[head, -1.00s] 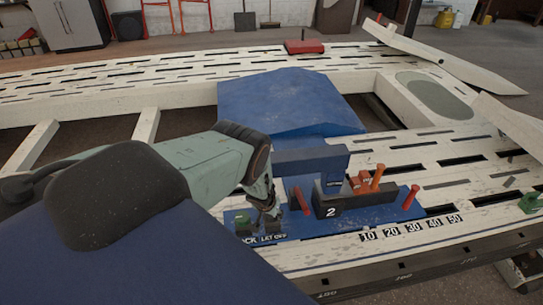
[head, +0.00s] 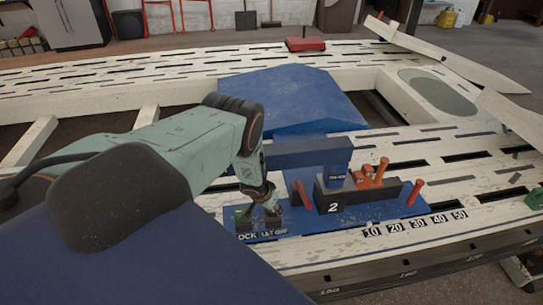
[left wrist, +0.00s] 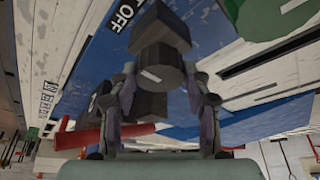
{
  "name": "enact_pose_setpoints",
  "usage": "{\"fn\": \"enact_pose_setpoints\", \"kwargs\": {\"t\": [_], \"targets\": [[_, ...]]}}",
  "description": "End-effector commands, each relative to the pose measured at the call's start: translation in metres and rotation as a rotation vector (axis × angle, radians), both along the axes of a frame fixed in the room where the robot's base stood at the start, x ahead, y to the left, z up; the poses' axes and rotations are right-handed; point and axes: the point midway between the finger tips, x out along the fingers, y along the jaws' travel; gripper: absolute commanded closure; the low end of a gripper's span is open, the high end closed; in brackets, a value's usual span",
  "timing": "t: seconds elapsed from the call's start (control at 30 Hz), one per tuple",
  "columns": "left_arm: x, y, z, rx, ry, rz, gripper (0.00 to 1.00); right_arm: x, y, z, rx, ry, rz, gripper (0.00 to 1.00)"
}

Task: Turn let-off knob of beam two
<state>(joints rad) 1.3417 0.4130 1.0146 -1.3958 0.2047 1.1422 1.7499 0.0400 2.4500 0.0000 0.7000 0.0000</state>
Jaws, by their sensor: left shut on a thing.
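The blue unit of beam two (head: 290,224) lies on the slotted white frame and carries a dark block (head: 332,203) marked "2". My left gripper (head: 258,212) reaches down at the unit's left end, above the "LOCK" and "LET OFF" labels (head: 262,235). In the left wrist view the let-off knob (left wrist: 160,66) is a dark grey cylinder with a pale mark, beside the "OFF" lettering. My left gripper's fingers (left wrist: 161,80) are shut on it from both sides. In the head view the knob is mostly hidden by the fingers. My right gripper is not in view.
Red pegs (head: 304,195) and an orange peg (head: 380,172) stand on the unit. A blue overhanging arm (head: 300,154) is close behind my gripper. A green knob (head: 534,201) is at the far right. A red block (head: 301,44) lies on the far rail.

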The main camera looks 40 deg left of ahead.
Motion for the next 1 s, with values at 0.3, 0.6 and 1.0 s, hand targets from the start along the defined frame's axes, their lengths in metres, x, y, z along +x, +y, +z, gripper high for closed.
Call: {"fn": "enact_pose_setpoints", "kwargs": {"t": [0.3, 0.6, 1.0], "targets": [[0.000, 0.001, 0.000, 0.002, 0.000, -0.001, 0.38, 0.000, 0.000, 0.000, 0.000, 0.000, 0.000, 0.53], [0.000, 0.000, 0.000, 0.000, 0.001, -0.001, 0.29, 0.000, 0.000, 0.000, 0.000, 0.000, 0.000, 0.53], [-0.004, 0.000, 0.014, -0.002, -0.001, 0.001, 0.29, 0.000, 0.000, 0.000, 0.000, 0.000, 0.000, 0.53]]}}
